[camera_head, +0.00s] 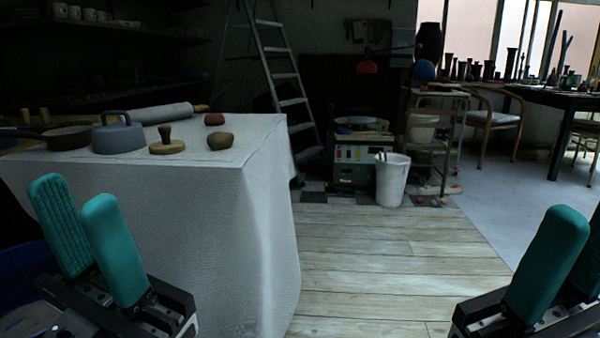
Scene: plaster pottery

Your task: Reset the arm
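My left gripper (87,232) is at the lower left, in front of the cloth-covered table, with its two teal fingers pointing up. The fingers stand apart with a gap between them, and nothing is held in it. My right gripper (566,262) is at the lower right, over the floor. One teal finger shows fully and a second shows partly behind it at the picture's edge, so its opening is hard to judge. No object shows in it.
The white-covered table (215,230) holds a grey lidded pot (119,138), a wooden stamp (167,146), brown lumps (220,141) and a roller (160,113). A white bucket (391,181), stepladder (279,75) and pottery wheel (358,150) stand behind. The wooden floor (400,260) between my grippers is clear.

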